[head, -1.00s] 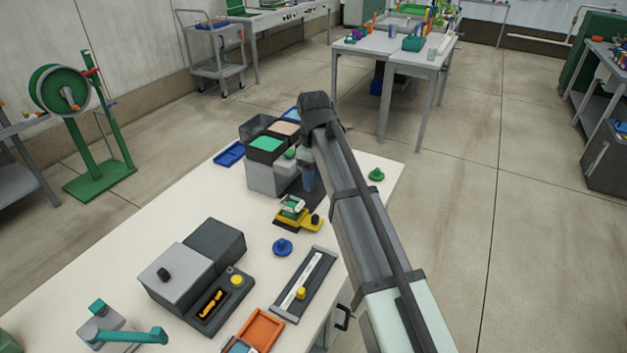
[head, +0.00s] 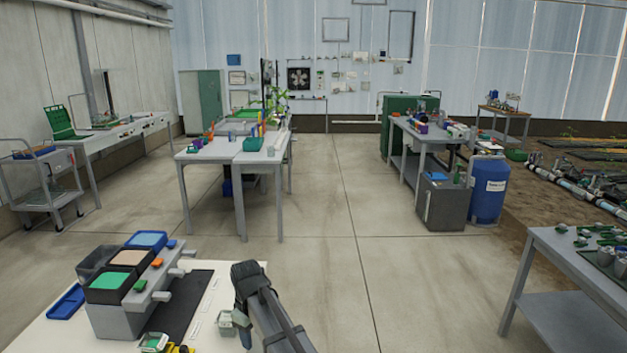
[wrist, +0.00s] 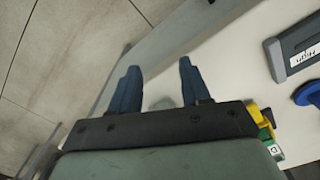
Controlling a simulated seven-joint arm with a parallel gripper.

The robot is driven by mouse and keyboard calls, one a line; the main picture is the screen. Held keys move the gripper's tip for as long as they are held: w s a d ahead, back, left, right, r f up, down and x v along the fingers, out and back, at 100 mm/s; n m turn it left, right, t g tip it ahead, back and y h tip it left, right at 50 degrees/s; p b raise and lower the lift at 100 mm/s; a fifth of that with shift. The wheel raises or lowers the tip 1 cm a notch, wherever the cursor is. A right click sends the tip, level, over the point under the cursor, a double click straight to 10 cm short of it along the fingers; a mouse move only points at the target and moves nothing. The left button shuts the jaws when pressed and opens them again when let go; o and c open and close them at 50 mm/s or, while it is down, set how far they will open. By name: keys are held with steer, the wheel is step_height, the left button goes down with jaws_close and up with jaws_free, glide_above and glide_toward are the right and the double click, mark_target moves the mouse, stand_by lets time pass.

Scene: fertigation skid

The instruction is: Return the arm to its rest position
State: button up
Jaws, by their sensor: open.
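My gripper is seen in the wrist view (wrist: 160,88), with its two dark blue fingers apart and nothing between them. It points down over the edge of the white table (wrist: 225,58), with the grey floor to the left. In the head view my arm (head: 268,305) reaches up from the bottom edge to the right side of the table, and the gripper end (head: 243,330) hangs below the dark wrist, partly cut off by its small size and the arm.
A dispenser with coloured bins (head: 120,285) stands left of my arm, beside a dark mat (head: 180,305). A blue tray (head: 66,302) lies at the left. A yellow and green item (wrist: 262,120) is close to the gripper's right side. Open floor (head: 340,220) lies beyond the table.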

steer(key=s+d+f+m, duration=0.4)
steer(key=d+f, duration=0.3)
steer(key=d, duration=0.4)
steer(key=s+d+f+m, duration=0.4)
steer(key=d+f, duration=0.3)
steer(key=d, duration=0.5)
steer(key=s+d+f+m, duration=0.4)
steer(key=d+f, duration=0.3)
steer(key=d, duration=0.4)
steer(key=s+f+g, duration=0.3)
steer(key=s+f, duration=0.7)
steer(key=s, duration=0.4)
steer(key=s+f+g, duration=0.3)
steer(key=s+f, duration=0.7)
steer(key=s, duration=0.5)
steer(key=shift+g, duration=0.4)
